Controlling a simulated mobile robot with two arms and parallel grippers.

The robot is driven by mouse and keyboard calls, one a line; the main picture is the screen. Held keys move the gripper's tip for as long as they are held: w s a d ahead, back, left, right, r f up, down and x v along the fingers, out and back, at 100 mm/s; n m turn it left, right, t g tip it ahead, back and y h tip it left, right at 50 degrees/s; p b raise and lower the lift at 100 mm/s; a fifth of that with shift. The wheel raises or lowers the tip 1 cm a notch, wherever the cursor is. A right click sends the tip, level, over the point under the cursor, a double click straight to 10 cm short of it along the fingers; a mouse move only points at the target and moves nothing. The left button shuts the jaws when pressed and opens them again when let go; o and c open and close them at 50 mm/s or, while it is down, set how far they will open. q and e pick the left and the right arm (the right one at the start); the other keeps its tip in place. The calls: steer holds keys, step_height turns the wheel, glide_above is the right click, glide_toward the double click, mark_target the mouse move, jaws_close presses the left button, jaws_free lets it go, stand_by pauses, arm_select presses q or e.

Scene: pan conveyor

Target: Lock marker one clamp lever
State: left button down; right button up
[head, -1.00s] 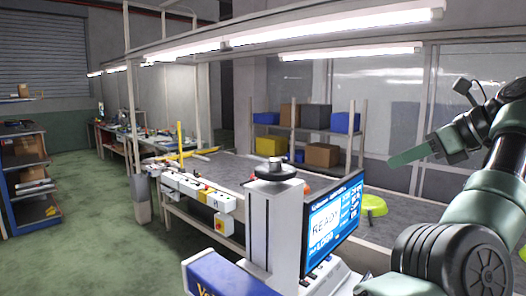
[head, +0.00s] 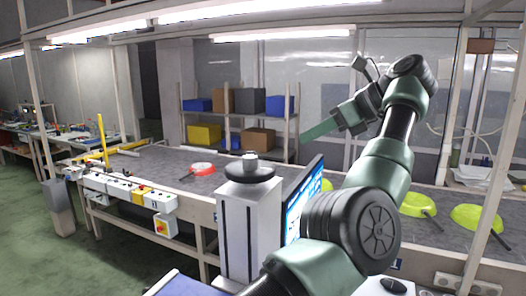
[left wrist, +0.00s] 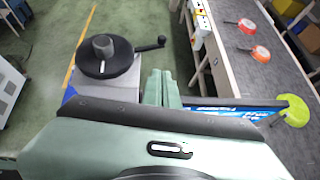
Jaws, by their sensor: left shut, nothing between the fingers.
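A marking machine has a grey column (head: 250,225) with a black disc (head: 250,173) and a grey knob on top. In the left wrist view the black handwheel (left wrist: 104,66) shows a crank lever (left wrist: 150,45) sticking out to the right. I cannot tell whether this lever is the clamp or whether it is locked. My left gripper (head: 304,136) is shut and empty, pointing left above and to the right of the column. In the left wrist view its fingers (left wrist: 161,75) are right of the handwheel, apart from it. My right gripper is not in view.
The machine's blue screen (head: 303,200) stands right of the column, partly behind my arm. A red pan (head: 202,168) and green pans (head: 417,204) lie on the conveyor (head: 150,165). A button box row (head: 125,190) runs along its near edge. Shelves with bins (head: 235,103) stand behind.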

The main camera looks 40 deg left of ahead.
arm_select(q)
steer(key=a+r+p+x, duration=0.1)
steer(key=x, duration=1.2)
steer(key=shift+a+p, duration=0.35)
steer(key=shift+p, duration=0.05)
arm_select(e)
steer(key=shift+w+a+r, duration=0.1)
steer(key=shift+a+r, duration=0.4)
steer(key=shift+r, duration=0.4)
arm_select(q)
steer(key=shift+s+r, duration=0.1)
steer(key=shift+s, duration=0.05)
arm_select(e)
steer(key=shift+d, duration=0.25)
